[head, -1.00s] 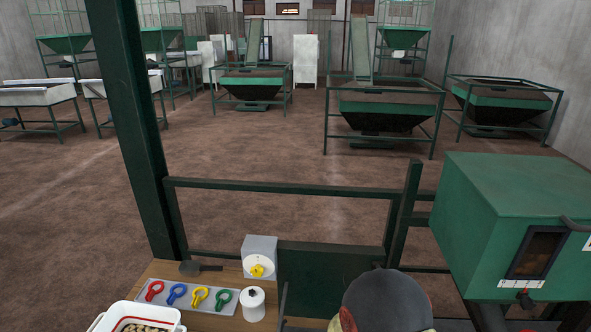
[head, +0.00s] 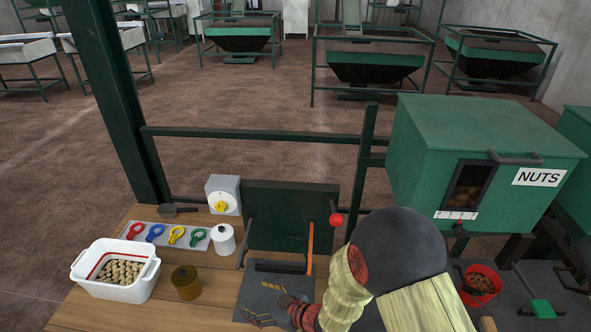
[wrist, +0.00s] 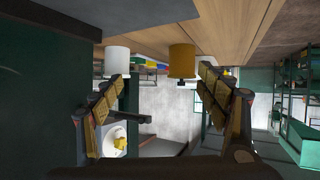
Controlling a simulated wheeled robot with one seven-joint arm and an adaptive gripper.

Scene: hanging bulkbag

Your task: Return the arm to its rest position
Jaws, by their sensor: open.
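My arm comes in from the bottom right of the head view, with its dark rounded joint and pale ribbed sleeve. My gripper (head: 263,304) is low over the dark plate (head: 257,288) at the front of the wooden bench. Its jaws are apart with nothing between them. In the wrist view, which looks upside down, the two padded fingers (wrist: 160,76) stand wide apart. Beyond them are a white canister (wrist: 117,62) and an amber jar (wrist: 182,62). No marked rest position shows.
A white tub of nuts (head: 83,288), the amber jar (head: 186,283), the white canister (head: 223,240) and a strip with coloured rings (head: 195,237) occupy the bench's left. A green upright panel (head: 290,215), a red-knobbed lever (head: 336,219) and a green NUTS box (head: 430,150) stand near my arm.

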